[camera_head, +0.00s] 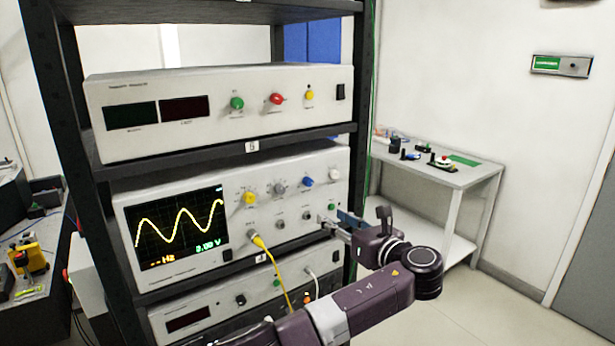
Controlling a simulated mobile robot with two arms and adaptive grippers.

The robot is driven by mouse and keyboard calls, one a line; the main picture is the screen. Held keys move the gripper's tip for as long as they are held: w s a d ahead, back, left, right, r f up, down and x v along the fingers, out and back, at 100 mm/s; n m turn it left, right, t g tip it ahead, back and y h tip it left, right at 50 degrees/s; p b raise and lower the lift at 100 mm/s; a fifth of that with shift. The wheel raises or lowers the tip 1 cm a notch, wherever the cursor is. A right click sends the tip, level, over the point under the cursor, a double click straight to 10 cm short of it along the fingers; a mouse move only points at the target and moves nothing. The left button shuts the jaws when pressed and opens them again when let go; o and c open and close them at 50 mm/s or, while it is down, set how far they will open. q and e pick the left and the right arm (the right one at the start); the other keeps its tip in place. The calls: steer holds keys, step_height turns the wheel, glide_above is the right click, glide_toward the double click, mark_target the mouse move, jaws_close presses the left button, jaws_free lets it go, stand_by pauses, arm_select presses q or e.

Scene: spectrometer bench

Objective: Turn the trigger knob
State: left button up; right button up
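The labels are too small to read, so I cannot tell which is the trigger knob.
A yellow cable (268,258) hangs from the oscilloscope's front. Other instruments sit above (220,135) and below (200,300). The black rack post (362,90) stands close right of the panel. A white side table (440,177) with small items is at the back right.

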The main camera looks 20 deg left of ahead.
arm_select(q)
steer(key=y, duration=0.2)
glide_toward(310, 183)
steer(key=p+x, duration=0.1)
steer(key=x, duration=0.2)
steer(key=p+x, duration=0.2)
steer(key=x, duration=0.2)
steer(key=shift+a+r, duration=0.1)
steer(key=shift+r, duration=0.1)
steer(key=shift+w+a+f, duration=0.15)
steer(key=shift+w+a, duration=0.25)
steer(key=shift+w, duration=0.05)
arm_select(e)
steer(key=r, duration=0.2)
steer(key=w+r, duration=0.1)
steer(key=shift+r, duration=0.4)
arm_select(q)
jaws_close()
arm_select(e)
steer(key=shift+w, duration=0.1)
